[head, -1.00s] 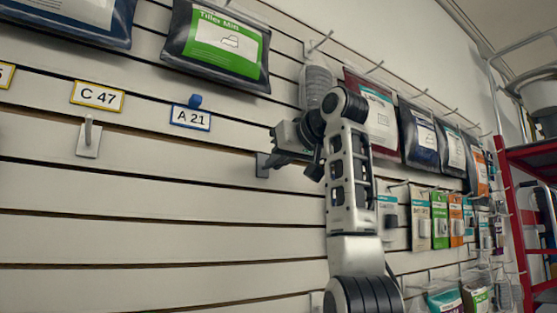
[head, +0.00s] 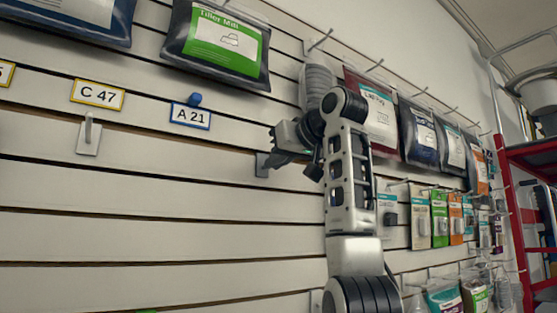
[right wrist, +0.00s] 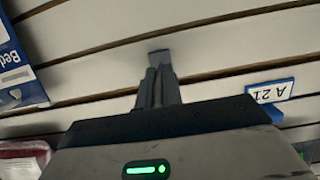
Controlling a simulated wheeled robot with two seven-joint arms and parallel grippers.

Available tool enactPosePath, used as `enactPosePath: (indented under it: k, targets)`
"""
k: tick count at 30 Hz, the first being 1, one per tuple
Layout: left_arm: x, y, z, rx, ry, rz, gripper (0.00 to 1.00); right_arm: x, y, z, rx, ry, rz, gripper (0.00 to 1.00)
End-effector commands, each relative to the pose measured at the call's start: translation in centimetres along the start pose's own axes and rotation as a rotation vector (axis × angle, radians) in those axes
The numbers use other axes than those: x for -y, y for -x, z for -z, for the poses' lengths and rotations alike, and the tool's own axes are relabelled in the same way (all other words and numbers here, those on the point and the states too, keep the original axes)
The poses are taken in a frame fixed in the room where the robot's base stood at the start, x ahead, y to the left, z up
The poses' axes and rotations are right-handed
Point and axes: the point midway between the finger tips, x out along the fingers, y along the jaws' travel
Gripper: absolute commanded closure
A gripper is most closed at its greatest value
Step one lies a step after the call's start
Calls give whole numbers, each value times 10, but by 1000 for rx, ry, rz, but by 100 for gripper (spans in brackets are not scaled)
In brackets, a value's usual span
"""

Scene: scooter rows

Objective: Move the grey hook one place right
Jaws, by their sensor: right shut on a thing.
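My right gripper (head: 276,158) is at the slatted wall, to the right of the A 21 tag. It is shut on a grey hook, whose dark grey plate (head: 262,166) shows at the fingertips against the wall. In the right wrist view the closed fingers (right wrist: 158,78) point at the wall, and the plate (right wrist: 160,57) shows just beyond them. The fingers hide the rest of this hook. A second, paler grey hook (head: 88,138) with a square plate hangs on the wall under the C 47 tag. My left gripper is not in view.
The C 47 tag (head: 97,95) has a yellow rim and the A 21 tag (head: 190,116) a blue rim, with a blue knob (head: 195,99) above it. A Tiller Mitt bag (head: 222,45) hangs above. Packaged goods (head: 440,218) fill the right. The lower left wall is bare.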

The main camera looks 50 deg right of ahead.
Motion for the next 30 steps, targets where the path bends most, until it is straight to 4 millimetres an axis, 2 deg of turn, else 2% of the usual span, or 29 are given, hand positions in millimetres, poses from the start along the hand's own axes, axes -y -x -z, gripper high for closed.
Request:
enactPosePath:
  k: [11, 12, 14, 15, 25, 30]
  targets:
    - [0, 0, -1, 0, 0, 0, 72, 1, -3, -4, 5, 1, 0, 100]
    - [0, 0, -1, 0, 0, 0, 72, 0, -3, -4, 5, 1, 0, 87]
    - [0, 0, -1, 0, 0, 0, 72, 0, -3, -4, 5, 1, 0, 70]
    - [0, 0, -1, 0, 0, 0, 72, 0, -3, -4, 4, 1, 0, 67]
    - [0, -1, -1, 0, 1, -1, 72, 0, -1, -3, 1, 0, 0, 67]
    - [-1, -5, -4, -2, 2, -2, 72, 0, 24, -4, -5, 1, 1, 67]
